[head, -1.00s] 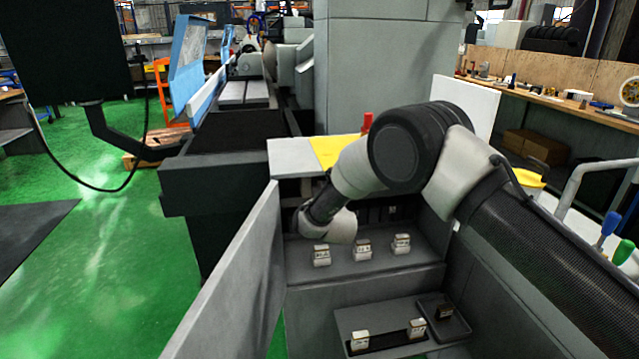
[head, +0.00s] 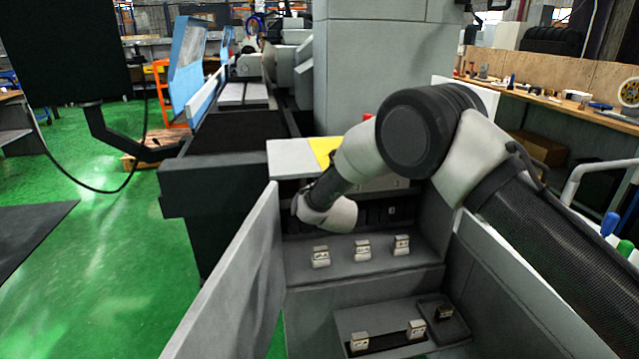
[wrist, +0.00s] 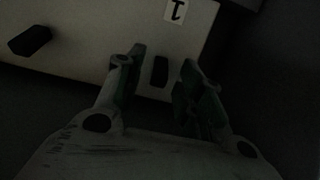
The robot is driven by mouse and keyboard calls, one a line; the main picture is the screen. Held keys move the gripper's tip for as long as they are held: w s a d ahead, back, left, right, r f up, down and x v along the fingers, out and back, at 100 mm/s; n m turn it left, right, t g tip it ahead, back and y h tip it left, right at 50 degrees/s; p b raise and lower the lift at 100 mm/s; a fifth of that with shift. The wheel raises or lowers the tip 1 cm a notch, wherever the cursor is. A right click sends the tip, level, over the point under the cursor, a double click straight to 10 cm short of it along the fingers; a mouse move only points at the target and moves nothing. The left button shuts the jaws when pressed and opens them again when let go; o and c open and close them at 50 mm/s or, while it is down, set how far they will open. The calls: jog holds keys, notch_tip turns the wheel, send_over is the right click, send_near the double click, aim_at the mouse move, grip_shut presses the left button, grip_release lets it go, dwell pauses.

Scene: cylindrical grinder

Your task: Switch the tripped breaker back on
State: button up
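In the dim wrist view, a pale breaker panel (wrist: 75,35) fills the top. A small dark upright lever (wrist: 160,70) shows between the fingertips of my gripper (wrist: 162,62). The fingers are apart, one on each side of the lever; I cannot tell whether either touches it. A second dark lever (wrist: 30,40) sticks out at the left, clear of the fingers. A white label (wrist: 178,10) with a black mark sits above. In the head view, my arm reaches into the open cabinet and its wrist hides the gripper. Which breaker is tripped is not clear.
The open cabinet door (head: 230,275) stands at the left. Small pale blocks, such as the middle one (head: 362,250), sit on the cabinet's inner ledge. Lower down is a grey tray (head: 385,315) with more blocks. A yellow label (head: 322,150) is on the cabinet top.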

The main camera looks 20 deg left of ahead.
jog(key=v, duration=1.2)
jog(key=shift+w+d+f, duration=0.1)
jog(key=w+f, duration=0.3)
jog(key=f, duration=0.8)
jog(key=w+a+r+t+y, duration=0.1)
jog(key=w+a+r, duration=0.1)
jog(key=r, duration=0.1)
jog(key=w+a+r+t+y, duration=0.1)
jog(key=w+a+r+t, duration=0.1)
jog(key=w+r, duration=0.1)
jog(key=w+a+r+t+y, duration=0.1)
jog(key=w+a+r+t, duration=0.1)
jog(key=w+a+r, duration=0.1)
jog(key=shift+r, duration=0.35)
